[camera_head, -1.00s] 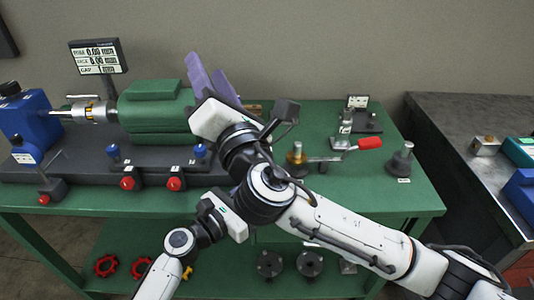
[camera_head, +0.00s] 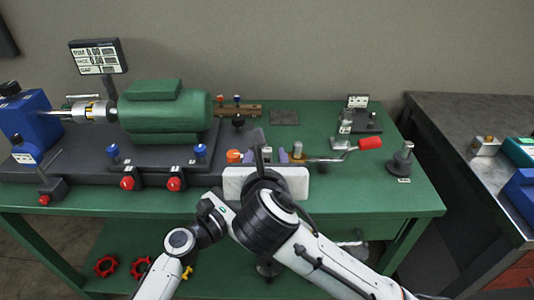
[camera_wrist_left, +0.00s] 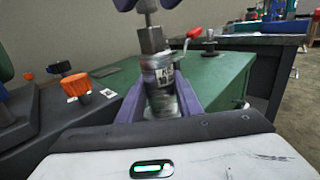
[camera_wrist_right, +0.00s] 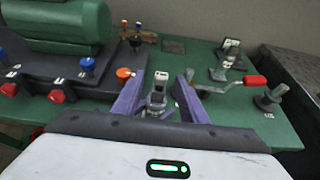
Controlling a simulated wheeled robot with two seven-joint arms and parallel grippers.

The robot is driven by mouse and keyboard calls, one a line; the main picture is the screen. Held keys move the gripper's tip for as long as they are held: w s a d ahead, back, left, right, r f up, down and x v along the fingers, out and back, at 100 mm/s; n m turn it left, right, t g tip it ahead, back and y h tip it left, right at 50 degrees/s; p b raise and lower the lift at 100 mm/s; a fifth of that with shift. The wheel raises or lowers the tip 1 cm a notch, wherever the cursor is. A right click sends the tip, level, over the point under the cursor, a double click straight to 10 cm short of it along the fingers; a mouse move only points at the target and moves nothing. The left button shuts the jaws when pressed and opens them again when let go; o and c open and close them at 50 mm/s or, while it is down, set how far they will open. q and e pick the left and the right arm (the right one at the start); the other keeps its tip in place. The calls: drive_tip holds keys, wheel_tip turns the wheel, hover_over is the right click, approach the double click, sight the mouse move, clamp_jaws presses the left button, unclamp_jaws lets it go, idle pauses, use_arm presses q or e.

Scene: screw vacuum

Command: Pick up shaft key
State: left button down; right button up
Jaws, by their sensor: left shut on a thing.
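A small upright grey metal piece (camera_wrist_left: 160,72) with a white label, its first letter seemingly K, stands in the left wrist view; it may be the shaft key. My left gripper (camera_wrist_left: 160,98) is shut on it, with a purple finger on each side. In the head view the left gripper is mostly hidden behind my right arm. My right gripper (camera_head: 267,150) is at the front middle of the green table. In the right wrist view it (camera_wrist_right: 159,82) is open, its fingers apart, with a grey piece showing between them; I cannot tell whether they touch it.
A green motor (camera_head: 165,115) sits on a dark base at left. An orange knob (camera_head: 233,156) is just left of my right gripper. A red-handled lever (camera_head: 370,143) and a grey post (camera_head: 401,158) stand at right. The table's right front is clear.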

drive_tip(key=x, duration=0.7)
drive_tip(key=shift+w+d+r, duration=0.1)
clamp_jaws()
